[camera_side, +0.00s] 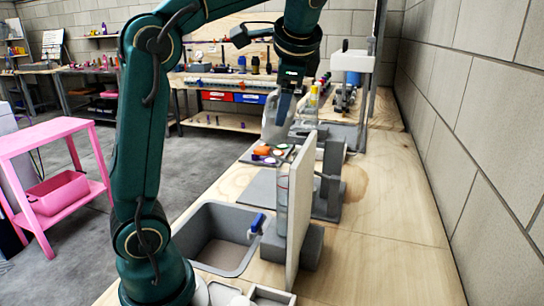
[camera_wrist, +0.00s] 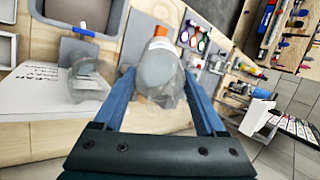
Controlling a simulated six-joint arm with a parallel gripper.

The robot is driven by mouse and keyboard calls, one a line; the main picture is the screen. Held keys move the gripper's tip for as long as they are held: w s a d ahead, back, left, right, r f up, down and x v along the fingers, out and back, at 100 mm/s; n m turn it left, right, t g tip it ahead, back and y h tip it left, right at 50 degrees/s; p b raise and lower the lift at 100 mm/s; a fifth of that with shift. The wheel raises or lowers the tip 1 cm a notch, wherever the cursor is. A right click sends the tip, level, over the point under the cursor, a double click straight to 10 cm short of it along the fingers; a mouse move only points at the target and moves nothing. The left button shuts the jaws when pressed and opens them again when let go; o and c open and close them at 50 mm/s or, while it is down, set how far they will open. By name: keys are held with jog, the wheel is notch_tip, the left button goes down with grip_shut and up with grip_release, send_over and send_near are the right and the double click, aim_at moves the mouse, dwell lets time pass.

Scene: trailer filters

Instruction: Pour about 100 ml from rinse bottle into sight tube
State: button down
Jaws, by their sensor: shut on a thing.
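My gripper (camera_side: 284,110) has blue fingers. In the wrist view, my gripper (camera_wrist: 160,76) is shut on the rinse bottle (camera_wrist: 157,68), a clear greyish bottle with an orange neck (camera_wrist: 161,31) pointing away from the palm. Its liquid level cannot be made out. The sight tube (camera_side: 282,192), a clear tube, stands by a pale upright board (camera_side: 301,195), with a blue tap (camera_side: 257,223) low beside it. In the wrist view the tube (camera_wrist: 88,84) is left of the bottle, apart from it. In the side view my gripper is above and beyond the tube.
A grey sink (camera_side: 213,238) is left of the tube. A tray of coloured round pieces (camera_side: 268,153) lies behind the tube. A grey stand (camera_side: 331,180) is right of the board. The bench at right (camera_side: 385,220) is clear. A pink cart (camera_side: 55,180) stands off the bench.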

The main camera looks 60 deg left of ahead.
aim_at(277, 129)
jog(key=shift+w+a+f+g+h, duration=0.1)
jog(key=shift+a+f+g+h, duration=0.05)
jog(key=shift+a+f+h, duration=0.35)
jog(key=shift+w+a+f+g+h, duration=0.15)
jog(key=shift+a+f+h, duration=0.1)
jog(key=shift+f+h, duration=0.3)
jog(key=shift+a+f+h, duration=0.1)
jog(key=shift+a+h, duration=0.25)
jog(key=shift+h, duration=0.1)
jog(key=shift+a+f+h, duration=0.15)
jog(key=shift+f+h, duration=0.1)
jog(key=shift+h, duration=0.05)
jog(key=f+h, duration=0.1)
jog(key=a+f+g, duration=0.1)
jog(key=f, duration=0.1)
jog(key=shift+w+f+h, duration=0.15)
jog(key=shift+h, duration=0.25)
jog(key=shift+w+a+f+h+b, duration=0.15)
jog(key=shift+a+f+h+b, duration=0.15)
jog(key=shift+a+f+h, duration=0.35)
jog(key=shift+d+h, duration=0.15)
jog(key=shift+h, duration=0.2)
